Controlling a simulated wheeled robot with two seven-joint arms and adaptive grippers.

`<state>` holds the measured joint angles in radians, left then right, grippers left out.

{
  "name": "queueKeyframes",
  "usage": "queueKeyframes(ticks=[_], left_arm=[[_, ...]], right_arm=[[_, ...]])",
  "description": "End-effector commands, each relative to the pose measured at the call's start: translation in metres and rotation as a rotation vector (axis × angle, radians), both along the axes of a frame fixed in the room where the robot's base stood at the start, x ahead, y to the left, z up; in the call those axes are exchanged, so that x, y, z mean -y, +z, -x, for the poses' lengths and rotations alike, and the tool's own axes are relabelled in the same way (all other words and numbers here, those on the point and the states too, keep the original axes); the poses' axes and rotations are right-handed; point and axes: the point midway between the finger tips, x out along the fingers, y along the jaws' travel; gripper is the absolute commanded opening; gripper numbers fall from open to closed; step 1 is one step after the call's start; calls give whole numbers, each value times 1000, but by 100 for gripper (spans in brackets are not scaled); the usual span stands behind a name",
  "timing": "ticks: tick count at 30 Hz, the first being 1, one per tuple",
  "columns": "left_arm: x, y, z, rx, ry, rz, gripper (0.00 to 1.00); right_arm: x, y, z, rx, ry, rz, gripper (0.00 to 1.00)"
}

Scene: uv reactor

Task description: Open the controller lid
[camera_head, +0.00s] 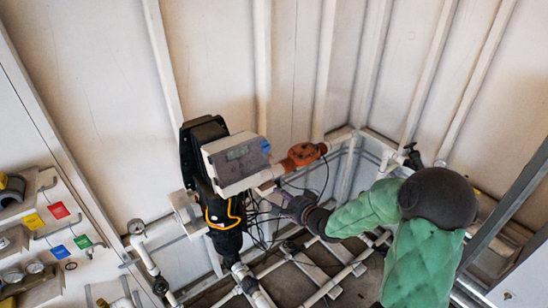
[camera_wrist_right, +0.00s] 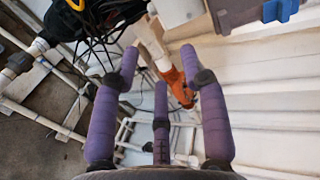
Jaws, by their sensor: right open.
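The controller (camera_head: 237,162) is a pale box with a grey-blue front panel and a small display, mounted beside a black unit near the middle of the head view. I cannot make out a separate lid edge on it. My left gripper is in neither view.
An orange pipe fitting (camera_head: 303,155) sits right of the controller and shows beyond my fingers in the wrist view (camera_wrist_right: 178,86). Black cables (camera_head: 262,222) hang below the controller. White pipes (camera_head: 335,282) cross the floor area. Valves with coloured tags (camera_head: 59,210) line the left wall.

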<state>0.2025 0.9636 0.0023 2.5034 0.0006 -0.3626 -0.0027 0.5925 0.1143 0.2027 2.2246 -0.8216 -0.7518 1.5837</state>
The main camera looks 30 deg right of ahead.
Motion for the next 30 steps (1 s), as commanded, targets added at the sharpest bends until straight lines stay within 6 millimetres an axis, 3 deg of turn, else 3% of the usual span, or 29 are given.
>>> queueKeyframes(ticks=[1,3,7,14,30], left_arm=[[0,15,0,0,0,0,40],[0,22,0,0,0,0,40],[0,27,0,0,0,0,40],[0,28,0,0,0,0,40],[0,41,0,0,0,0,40]], right_arm=[[8,29,2,26,-14,-17,44],[15,50,3,53,-26,-42,44],[22,71,5,81,-34,-69,44],[21,70,-9,87,-34,-77,44],[15,51,-85,86,-35,-77,44]])
